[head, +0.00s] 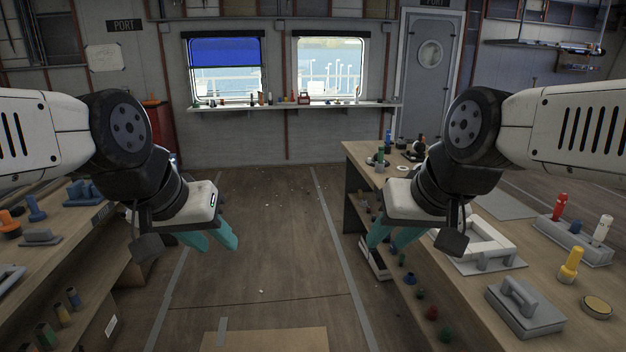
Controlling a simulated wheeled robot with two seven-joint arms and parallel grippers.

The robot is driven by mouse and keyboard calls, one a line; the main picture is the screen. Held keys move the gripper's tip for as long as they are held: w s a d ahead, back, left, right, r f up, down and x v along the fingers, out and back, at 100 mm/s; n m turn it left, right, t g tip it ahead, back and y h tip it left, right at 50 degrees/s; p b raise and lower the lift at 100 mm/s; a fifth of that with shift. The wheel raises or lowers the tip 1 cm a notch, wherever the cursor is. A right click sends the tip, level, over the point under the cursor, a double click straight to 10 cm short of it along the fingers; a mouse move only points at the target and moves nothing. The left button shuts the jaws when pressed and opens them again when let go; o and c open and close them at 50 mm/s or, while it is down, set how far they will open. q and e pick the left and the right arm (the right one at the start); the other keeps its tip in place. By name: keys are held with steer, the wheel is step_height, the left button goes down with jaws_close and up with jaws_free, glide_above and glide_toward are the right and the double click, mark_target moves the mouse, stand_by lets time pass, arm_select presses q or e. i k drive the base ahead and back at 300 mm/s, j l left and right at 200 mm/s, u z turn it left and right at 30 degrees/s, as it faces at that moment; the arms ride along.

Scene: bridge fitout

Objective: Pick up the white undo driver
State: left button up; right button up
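A white-handled tool (602,230), which looks like the white undo driver, stands upright in a grey holder (573,242) on the right bench. My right gripper (384,245) hangs by the left edge of the right bench, fingers apart and empty, well left of the white tool.
The right bench (464,286) also holds a yellow-handled tool (570,265), a grey block with a handle (525,306), a round tin (597,306) and a white frame (487,243). A left bench (60,262) carries more tools. The middle floor (280,230) is clear.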

mark_target(605, 221)
steer(key=i+j, duration=0.1)
steer(key=i, duration=0.75)
steer(key=i+j+u, duration=0.1)
steer(key=i, duration=0.8)
steer(key=i+z, duration=0.45)
steer(key=i+j+z, duration=0.1)
steer(key=i+z, duration=0.5)
steer(key=z, duration=0.15)
steer(key=i+z, duration=0.45)
steer(key=z, duration=2.05)
steer(key=u, duration=0.45)
steer(key=i+l+u, duration=0.1)
steer(key=u, duration=0.35)
steer(key=i+l+u, duration=0.1)
steer(key=u, duration=0.4)
